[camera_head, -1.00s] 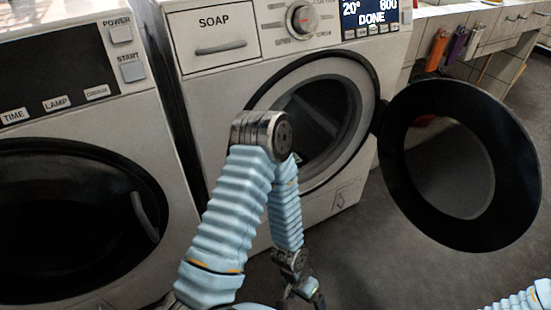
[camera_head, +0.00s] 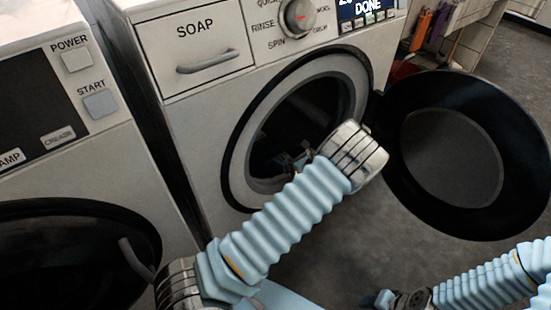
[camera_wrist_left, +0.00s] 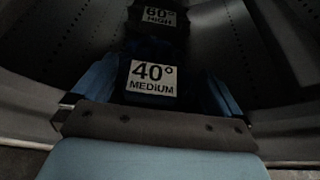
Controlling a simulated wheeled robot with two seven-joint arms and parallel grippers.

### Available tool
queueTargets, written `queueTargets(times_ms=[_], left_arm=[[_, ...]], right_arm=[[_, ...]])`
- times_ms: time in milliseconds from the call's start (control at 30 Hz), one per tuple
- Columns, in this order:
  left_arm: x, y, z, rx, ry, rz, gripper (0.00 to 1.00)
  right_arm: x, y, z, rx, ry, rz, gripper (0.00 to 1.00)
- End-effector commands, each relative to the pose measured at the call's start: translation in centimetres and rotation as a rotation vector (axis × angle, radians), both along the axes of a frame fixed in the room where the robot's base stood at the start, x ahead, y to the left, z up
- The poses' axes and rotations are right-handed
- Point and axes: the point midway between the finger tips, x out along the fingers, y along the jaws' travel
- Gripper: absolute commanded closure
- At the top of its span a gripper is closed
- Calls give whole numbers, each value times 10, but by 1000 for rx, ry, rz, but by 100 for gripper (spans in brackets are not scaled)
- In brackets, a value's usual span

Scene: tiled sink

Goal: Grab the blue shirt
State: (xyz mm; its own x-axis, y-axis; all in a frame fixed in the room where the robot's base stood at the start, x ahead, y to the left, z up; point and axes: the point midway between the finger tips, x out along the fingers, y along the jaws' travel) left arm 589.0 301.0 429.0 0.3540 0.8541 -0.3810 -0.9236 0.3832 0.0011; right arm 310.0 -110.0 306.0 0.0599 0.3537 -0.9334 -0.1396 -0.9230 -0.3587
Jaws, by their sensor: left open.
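A dark blue cloth (camera_wrist_left: 150,50), which looks like the blue shirt, lies in the washer drum in the left wrist view. A white label reading "40° MEDIUM" (camera_wrist_left: 152,78) is on it. My left gripper (camera_wrist_left: 158,92) is open, its two fingers on either side of the labelled cloth; I cannot tell whether they touch it. In the head view my left gripper (camera_head: 300,158) is at the drum opening, mostly hidden in shadow, and the cloth cannot be made out. My right gripper (camera_head: 385,299) is low at the bottom edge, its jaws unclear.
The open washer door (camera_head: 385,190) swings out to the right, near my left arm. A darker item labelled "60° HIGH" (camera_wrist_left: 158,17) lies deeper in the drum. A second machine (camera_head: 150,185) stands at left. Grey floor (camera_head: 350,245) is clear below the door.

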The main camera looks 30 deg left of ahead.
Motion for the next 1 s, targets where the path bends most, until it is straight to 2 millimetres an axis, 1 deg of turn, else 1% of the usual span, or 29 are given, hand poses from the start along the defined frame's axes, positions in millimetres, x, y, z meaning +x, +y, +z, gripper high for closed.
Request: queueTargets(times_ms=[33, 100, 267, 533, 667, 867, 1000], left_arm=[[3, 9, -4, 1, 1, 3, 0], [7, 17, -8, 1, 1, 1, 0], [11, 28, -13, 0, -1, 1, 0], [22, 63, -30, -1, 1, 2, 0], [25, 70, -34, -1, 0, 1, 0], [25, 71, -34, -2, 0, 0, 0], [25, 70, -34, -2, 0, 0, 21]], right_arm=[[0, 0, 0, 0, 0, 0, 57], [0, 0, 0, 0, 0, 0, 57], [0, 0, 1, 0, 0, 1, 57], [0, 1, 4, 2, 1, 3, 57], [0, 2, 4, 2, 1, 3, 57], [-1, 2, 4, 2, 1, 3, 57], [-1, 1, 4, 2, 1, 3, 57]])
